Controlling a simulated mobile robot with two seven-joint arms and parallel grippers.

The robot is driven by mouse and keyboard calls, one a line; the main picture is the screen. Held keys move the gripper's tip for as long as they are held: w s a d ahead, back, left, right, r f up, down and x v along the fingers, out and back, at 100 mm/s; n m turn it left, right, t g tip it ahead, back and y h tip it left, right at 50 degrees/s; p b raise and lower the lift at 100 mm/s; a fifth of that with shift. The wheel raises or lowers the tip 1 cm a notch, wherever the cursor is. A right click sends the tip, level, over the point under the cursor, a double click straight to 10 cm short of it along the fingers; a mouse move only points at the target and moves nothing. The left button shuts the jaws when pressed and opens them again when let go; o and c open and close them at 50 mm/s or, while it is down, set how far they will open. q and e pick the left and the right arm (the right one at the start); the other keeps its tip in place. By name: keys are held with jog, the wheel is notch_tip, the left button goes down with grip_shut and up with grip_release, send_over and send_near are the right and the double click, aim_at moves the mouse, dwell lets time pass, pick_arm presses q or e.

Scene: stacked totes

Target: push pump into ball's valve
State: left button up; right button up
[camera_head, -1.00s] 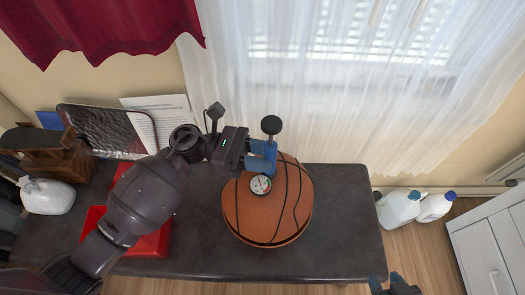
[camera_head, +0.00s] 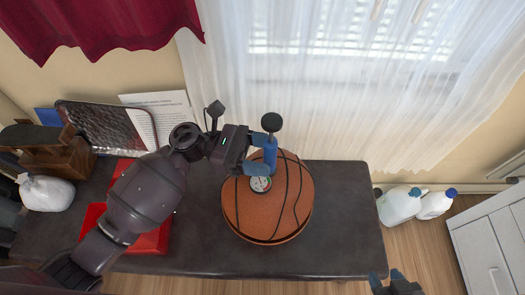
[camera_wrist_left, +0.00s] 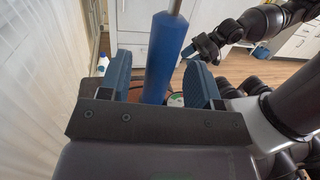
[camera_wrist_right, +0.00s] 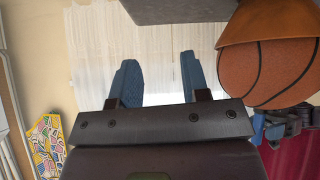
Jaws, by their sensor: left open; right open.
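The basketball (camera_head: 240,213) rests on the dark table. The pump (camera_head: 271,152) has a blue body, a black knob on top and a round gauge (camera_head: 260,184) at its lower end. It stands over the ball; its needle and the valve are hidden, so I cannot tell how deep it sits. My left gripper (camera_head: 258,155) is open, with its fingers on either side of the pump body. The left wrist view shows the blue body (camera_wrist_left: 162,58) between the spread fingers. My right gripper (camera_head: 386,279) is open and empty, in front of the table's front right.
A red tray (camera_head: 152,243) lies under my left arm. A wooden item (camera_head: 60,157), a white bag (camera_head: 45,192) and a dark framed panel (camera_head: 100,125) stand at the left. White bottles (camera_head: 398,206) stand on the floor right of the table. The tabletop right of the ball is clear.

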pick_arm(q)
jog(key=r+v, duration=0.1)
jog(key=v, duration=0.9)
jog(key=shift+w+a+f, duration=0.15)
jog(key=shift+a+f, duration=0.3)
jog(key=shift+f, duration=0.05)
pick_arm(e)
jog(key=shift+w+r, duration=0.45)
jog(key=shift+w, duration=0.1)
jog(key=shift+s+f, duration=0.1)
jog(key=shift+f, duration=0.1)
